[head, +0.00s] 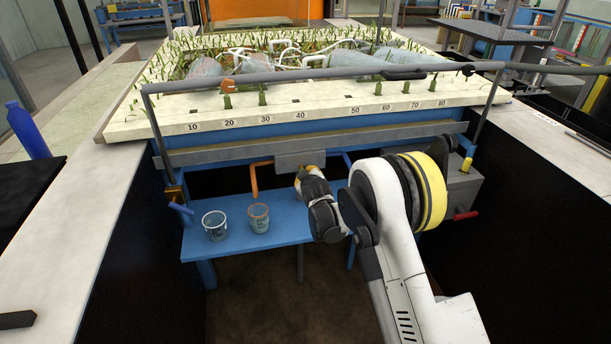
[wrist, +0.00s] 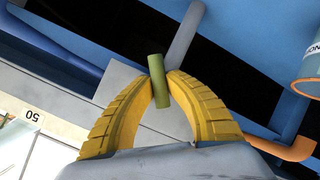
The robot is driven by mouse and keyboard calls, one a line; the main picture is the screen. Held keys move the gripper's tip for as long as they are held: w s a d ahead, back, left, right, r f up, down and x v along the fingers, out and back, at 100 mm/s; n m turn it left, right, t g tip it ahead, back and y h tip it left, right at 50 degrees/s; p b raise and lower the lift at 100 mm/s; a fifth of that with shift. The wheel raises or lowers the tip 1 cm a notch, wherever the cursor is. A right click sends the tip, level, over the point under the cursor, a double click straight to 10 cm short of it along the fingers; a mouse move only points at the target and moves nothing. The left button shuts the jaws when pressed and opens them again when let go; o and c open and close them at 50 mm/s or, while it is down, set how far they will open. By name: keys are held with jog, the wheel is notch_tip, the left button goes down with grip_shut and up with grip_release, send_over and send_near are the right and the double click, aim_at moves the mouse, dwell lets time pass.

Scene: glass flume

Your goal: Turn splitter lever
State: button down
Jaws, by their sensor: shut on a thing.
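The splitter lever has an olive-green grip (wrist: 158,82) on the end of a grey bar (wrist: 187,38) in the wrist view. My gripper (wrist: 160,88) has its two yellow fingers closed on either side of the green grip, with the tips against it. In the head view my gripper (head: 303,174) is in front of the grey splitter box (head: 290,161), below the front edge of the flume bed. The lever itself is hidden there behind my gripper.
An orange outlet pipe (head: 254,181) and a blue outlet pipe (head: 347,161) flank the splitter box. Two buckets, one white-rimmed (head: 215,226) and one orange-rimmed (head: 259,217), stand on the blue shelf (head: 280,238). A grey box with a red handle (head: 465,215) is at right.

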jog(key=c, duration=1.4)
grip_release()
jog(key=shift+o, duration=0.2)
jog(key=v, duration=1.2)
jog(key=shift+d, duration=0.1)
